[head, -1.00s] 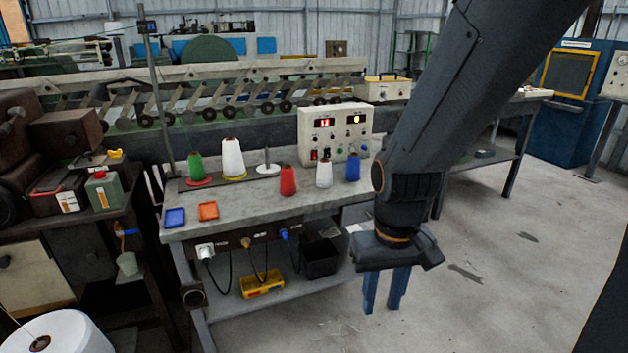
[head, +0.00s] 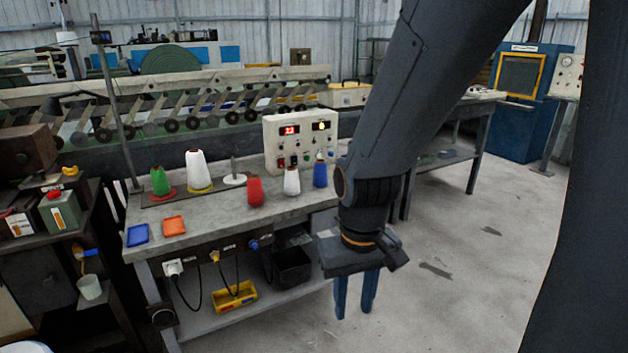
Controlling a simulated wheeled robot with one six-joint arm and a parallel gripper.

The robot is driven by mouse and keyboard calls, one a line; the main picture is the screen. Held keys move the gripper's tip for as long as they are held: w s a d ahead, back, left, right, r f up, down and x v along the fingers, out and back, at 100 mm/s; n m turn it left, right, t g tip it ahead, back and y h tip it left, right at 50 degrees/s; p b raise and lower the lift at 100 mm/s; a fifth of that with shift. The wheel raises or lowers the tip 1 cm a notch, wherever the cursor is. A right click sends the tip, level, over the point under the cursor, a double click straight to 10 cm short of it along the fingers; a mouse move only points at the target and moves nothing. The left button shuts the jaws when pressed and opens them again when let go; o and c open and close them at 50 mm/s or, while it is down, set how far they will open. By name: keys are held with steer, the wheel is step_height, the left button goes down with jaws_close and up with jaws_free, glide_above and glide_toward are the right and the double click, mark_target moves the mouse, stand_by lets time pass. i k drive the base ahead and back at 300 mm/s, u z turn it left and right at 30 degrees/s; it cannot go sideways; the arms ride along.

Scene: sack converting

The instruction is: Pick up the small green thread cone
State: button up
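The small green thread cone (head: 160,181) stands upright on a red round base at the back left of the grey workbench (head: 215,222). A larger white cone (head: 198,170) stands on a yellow base just right of it. My gripper (head: 355,295) hangs fingers down in front of the bench's right end, well right of the green cone and apart from it. Its two blue fingers are spread with a gap between them and nothing in it.
Red (head: 255,191), small white (head: 291,181) and blue (head: 320,174) cones stand along the bench. A control box (head: 300,141) stands behind them. Blue (head: 138,235) and orange (head: 174,225) trays lie at the front left. An empty spindle (head: 234,174) stands right of the large white cone.

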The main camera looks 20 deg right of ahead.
mark_target(161, 186)
steer(key=u, duration=0.5)
steer(key=i, duration=0.7)
steer(key=u, duration=0.45)
steer(key=i, duration=1.3)
steer(key=z, duration=0.15)
